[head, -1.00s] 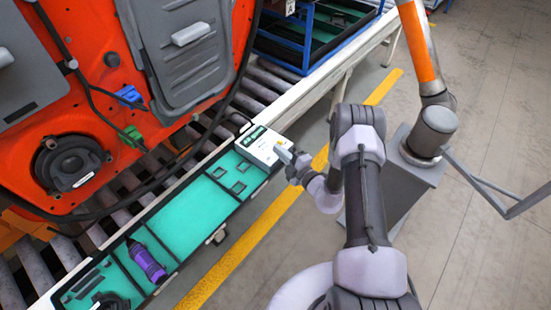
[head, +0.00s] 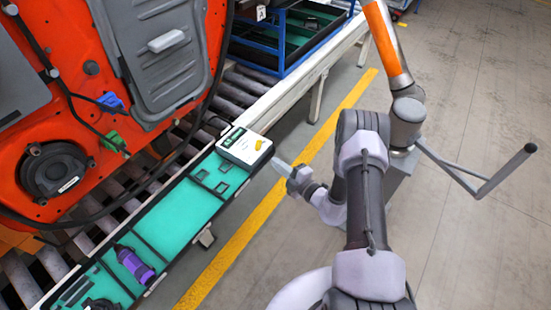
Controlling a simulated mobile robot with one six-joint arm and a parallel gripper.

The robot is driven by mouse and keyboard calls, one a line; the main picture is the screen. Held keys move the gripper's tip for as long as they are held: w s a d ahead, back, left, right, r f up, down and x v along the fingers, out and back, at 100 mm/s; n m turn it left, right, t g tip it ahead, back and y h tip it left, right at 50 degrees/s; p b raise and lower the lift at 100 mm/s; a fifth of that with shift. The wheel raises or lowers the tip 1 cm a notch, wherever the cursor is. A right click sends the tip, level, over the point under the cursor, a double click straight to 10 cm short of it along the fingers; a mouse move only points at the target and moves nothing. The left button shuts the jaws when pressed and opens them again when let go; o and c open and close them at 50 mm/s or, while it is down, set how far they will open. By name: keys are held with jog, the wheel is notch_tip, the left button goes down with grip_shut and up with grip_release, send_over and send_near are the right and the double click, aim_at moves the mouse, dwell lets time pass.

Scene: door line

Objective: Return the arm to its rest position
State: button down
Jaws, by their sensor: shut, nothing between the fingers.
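My gripper (head: 281,166) is in the head view, right of the green-lined tray (head: 180,215). Its fingers are shut with nothing between them, and they point up and left toward a white box with a green label (head: 245,147). A gap of floor shows between the fingertips and the box in the picture. The arm is bent, with its elbow raised and its links reaching from the bottom right.
The orange door (head: 110,150) stands at left over the rollers (head: 250,90). A purple tool (head: 135,264) lies in the tray. A post with an orange sleeve (head: 387,45) and a grey bar (head: 480,185) are at right. Open floor (head: 480,90) lies beyond the yellow line (head: 240,245).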

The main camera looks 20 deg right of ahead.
jog(key=s+a+r+n+g+y, duration=0.3)
jog(key=a+r+n+g+y, duration=0.15)
jog(key=a+r+n, duration=0.5)
jog(key=s+a+r+n+g+y, duration=0.3)
jog(key=a+r+n+g, duration=0.25)
jog(key=r+n, duration=0.7)
jog(key=s+a+r+n+g+h, duration=0.1)
jog(key=s+r+n+g+h, duration=0.15)
jog(key=s+r+n, duration=0.45)
jog(key=s+a+r+n+g+h, duration=0.2)
jog(key=s+n+h, duration=0.2)
jog(key=s+n, duration=0.6)
jog(key=s+d+r+n+t+h, duration=0.3)
jog(key=s+d+n+t+h, duration=0.1)
jog(key=s+d+n+h, duration=0.2)
jog(key=s+d+n, duration=0.1)
jog(key=d+n, duration=0.1)
jog(key=n, duration=0.1)
jog(key=shift+r+n+t, duration=0.35)
jog(key=shift+n, duration=0.05)
